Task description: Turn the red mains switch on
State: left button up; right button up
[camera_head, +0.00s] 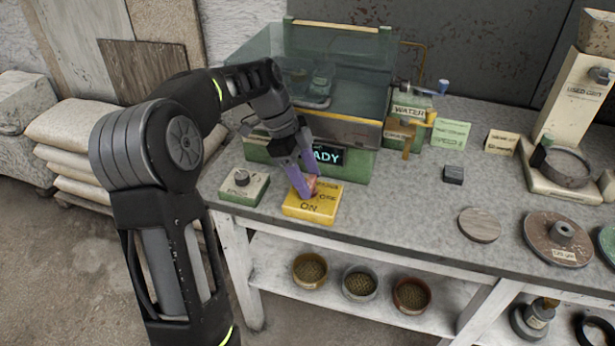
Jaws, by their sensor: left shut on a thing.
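The red mains switch (311,184) is a small red piece on a yellow box (320,211) at the front edge of the bench. The box is marked ON on its front part, with more lettering partly hidden behind. My left gripper (308,189), with purple fingers, reaches down over the box and is shut on the red switch. The fingers cover much of the switch, so I cannot tell which way it is set. Behind it a green machine with a glass hood (345,75) has a lit display (328,156) whose visible letters read ADY. My right gripper is not in view.
A green box with a knob (243,185) stands just left of the yellow box. A WATER unit (409,115) with a blue-handled tap is right of the machine. A round disc (479,225) lies on the bench (410,210), with clear room left of it. Bowls sit on the shelf below.

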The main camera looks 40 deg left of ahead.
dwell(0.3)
pick_arm(q)
jog(key=o, duration=1.4)
jog(key=shift+a+r, duration=0.3)
jog(key=shift+r, duration=0.25)
jog(key=a, duration=0.2)
jog(key=s+a, duration=0.1)
jog(key=a, duration=0.1)
jog(key=s+a, duration=0.1)
jog(key=a, duration=0.1)
jog(key=shift+s+a+b, duration=0.1)
jog(key=shift+b, duration=0.25)
jog(key=a+p, duration=0.1)
jog(key=a, duration=0.1)
jog(key=s+a+p, duration=0.1)
jog(key=a+p, duration=0.1)
jog(key=shift+s+a+r, duration=0.1)
jog(key=shift+s+r, duration=0.1)
jog(key=shift+s+a+f, duration=0.15)
jog(key=shift+a+f, duration=0.05)
jog(key=shift+a, duration=0.3)
